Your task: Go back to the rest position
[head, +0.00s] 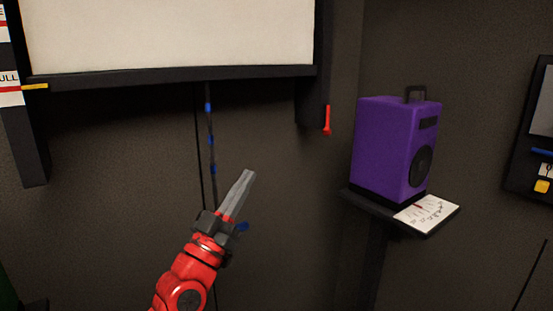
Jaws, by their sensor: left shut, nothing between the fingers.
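My left gripper (248,176) shows in the middle of the head view, on a red arm that comes up from the bottom edge. Its grey fingers are shut and hold nothing. They point up and to the right, in front of the dark wall. The fingers appear apart from everything around them. My right gripper is not in view.
A white board (170,35) in a dark frame is above. A cable with blue bands (211,140) hangs behind my left gripper. A purple speaker (385,150) and a paper sheet (428,213) rest on a small shelf at right. A dark panel (520,165) is at the right edge.

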